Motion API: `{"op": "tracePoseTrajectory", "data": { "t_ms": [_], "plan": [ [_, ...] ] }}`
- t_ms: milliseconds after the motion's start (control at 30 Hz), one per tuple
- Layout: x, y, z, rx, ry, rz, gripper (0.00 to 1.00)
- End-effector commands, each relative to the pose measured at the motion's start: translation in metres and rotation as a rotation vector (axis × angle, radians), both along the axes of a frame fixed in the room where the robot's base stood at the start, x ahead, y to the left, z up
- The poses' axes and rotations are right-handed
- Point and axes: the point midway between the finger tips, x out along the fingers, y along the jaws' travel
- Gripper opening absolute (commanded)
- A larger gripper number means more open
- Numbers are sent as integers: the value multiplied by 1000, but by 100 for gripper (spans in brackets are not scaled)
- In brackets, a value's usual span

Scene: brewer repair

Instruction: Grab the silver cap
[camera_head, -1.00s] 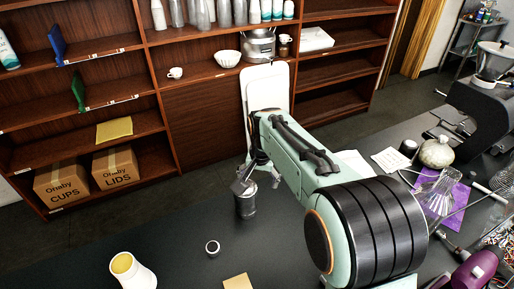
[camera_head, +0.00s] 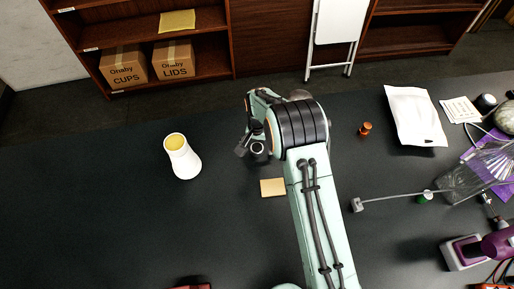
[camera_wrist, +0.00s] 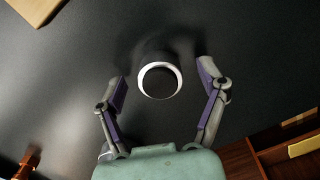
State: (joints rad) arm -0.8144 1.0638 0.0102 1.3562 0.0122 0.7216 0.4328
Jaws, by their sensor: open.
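The silver cap (camera_wrist: 160,80) shows in the wrist view as a bright round rim with a dark centre, on the black counter. My gripper (camera_wrist: 161,77) is open, with one finger on each side of the cap and clear gaps between. The fingers are not touching it. In the head view the cap (camera_head: 258,148) shows as a small pale ring on the counter by my gripper (camera_head: 251,145); part of it is hidden by the fingers. How high the fingertips are above the counter I cannot tell.
A white, yellow-topped container (camera_head: 183,158) stands left of my gripper. A tan note (camera_head: 272,187) lies just in front of the cap. A small orange-brown item (camera_head: 365,129) and a white pouch (camera_head: 414,115) are to the right.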

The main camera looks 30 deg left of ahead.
Motion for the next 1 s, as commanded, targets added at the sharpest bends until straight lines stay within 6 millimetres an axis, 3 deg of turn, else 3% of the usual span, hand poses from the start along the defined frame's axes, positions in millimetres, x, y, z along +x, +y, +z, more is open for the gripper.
{"op": "tracePoseTrajectory", "data": {
  "t_ms": [133,167,367,767,867,1000],
  "plan": [
    [0,0,0,0,0,0,73],
    [0,0,0,0,0,0,67],
    [0,0,0,0,0,0,4],
    [0,0,5,1,0,0,2],
    [0,0,14,1,-1,0,2],
    [-3,-3,40,3,-1,0,2]
  ]
}}
